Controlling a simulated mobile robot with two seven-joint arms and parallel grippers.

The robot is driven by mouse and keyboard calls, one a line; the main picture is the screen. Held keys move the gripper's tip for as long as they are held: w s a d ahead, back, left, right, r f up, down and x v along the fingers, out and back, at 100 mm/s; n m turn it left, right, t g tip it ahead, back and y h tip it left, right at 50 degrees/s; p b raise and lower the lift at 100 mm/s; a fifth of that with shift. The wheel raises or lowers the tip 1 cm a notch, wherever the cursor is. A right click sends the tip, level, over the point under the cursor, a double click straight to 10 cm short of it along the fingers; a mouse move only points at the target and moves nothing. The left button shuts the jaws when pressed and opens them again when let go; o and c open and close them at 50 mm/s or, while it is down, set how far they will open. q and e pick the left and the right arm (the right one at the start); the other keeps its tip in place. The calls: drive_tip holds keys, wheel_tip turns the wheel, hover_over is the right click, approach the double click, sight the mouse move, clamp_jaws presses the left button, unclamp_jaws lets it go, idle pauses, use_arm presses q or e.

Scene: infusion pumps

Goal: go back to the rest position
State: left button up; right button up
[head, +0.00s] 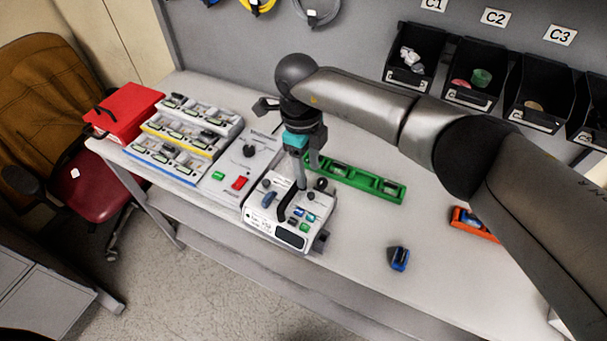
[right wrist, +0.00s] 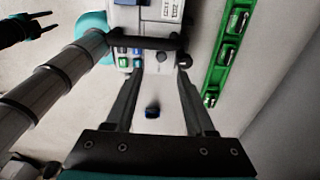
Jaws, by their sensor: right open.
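My right gripper (head: 307,172) comes in from the right in the head view and points down at the white pump (head: 262,217).
A green tray (head: 345,175) lies behind the pump. A small blue object (head: 399,258) and an orange tray (head: 468,224) lie to the right. A grey-white device (head: 233,168), several item trays and a red box (head: 124,108) stand left. Black bins (head: 415,52) line the back.

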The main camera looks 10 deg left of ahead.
drive_tip(key=shift+r, duration=0.25)
idle(0.3)
